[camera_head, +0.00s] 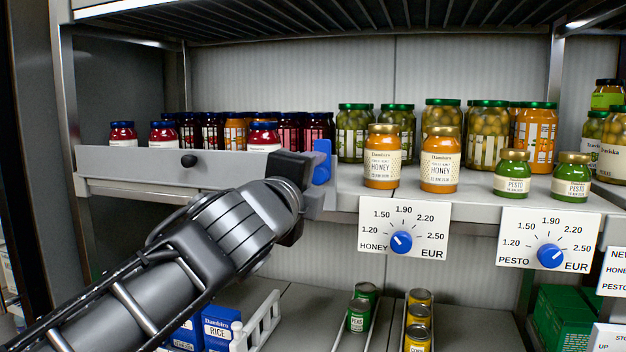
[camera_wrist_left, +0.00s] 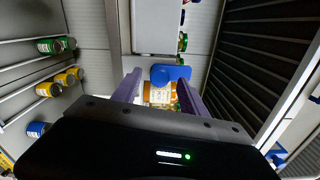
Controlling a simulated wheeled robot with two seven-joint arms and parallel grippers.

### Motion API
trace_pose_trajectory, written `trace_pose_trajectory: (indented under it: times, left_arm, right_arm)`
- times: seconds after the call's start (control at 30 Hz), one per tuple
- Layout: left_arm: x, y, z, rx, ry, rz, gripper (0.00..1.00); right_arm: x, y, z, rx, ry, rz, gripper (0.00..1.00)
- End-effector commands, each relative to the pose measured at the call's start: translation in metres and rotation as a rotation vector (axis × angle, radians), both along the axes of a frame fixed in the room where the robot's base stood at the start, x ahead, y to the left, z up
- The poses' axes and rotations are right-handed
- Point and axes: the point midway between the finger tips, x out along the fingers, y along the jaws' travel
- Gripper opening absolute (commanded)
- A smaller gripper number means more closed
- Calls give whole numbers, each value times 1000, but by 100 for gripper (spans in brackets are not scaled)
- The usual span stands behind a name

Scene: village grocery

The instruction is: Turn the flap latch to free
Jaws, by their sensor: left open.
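The blue flap latch (camera_head: 321,163) stands upright at the right end of the grey flap (camera_head: 230,171), which runs along the front of the left shelf section. My left gripper (camera_head: 303,170) is beside the latch in the head view and partly overlaps the flap's end. In the left wrist view, the blue latch (camera_wrist_left: 162,75) lies ahead between the two open fingers of my left gripper (camera_wrist_left: 158,85). Its round end and short bar are visible. I cannot tell whether the fingers touch it. The flap (camera_wrist_left: 168,28) also shows there. My right gripper is not in view.
A black knob (camera_head: 189,160) sits on the flap. Honey jars (camera_head: 381,158) stand just right of the latch, with pesto jars (camera_head: 511,175) farther right. Price dials (camera_head: 401,242) hang below the shelf edge. Cans (camera_head: 359,314) stand on the lower shelf.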

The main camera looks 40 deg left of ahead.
Motion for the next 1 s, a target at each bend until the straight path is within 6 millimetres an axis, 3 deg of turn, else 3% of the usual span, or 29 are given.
trace_pose_trajectory:
  times: [0.4,1.0]
  left_arm:
    - [-59,-21,-1,0,-1,-1,51]
    - [-64,-23,-1,-1,2,-1,51]
  right_arm:
    - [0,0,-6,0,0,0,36]
    - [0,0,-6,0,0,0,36]
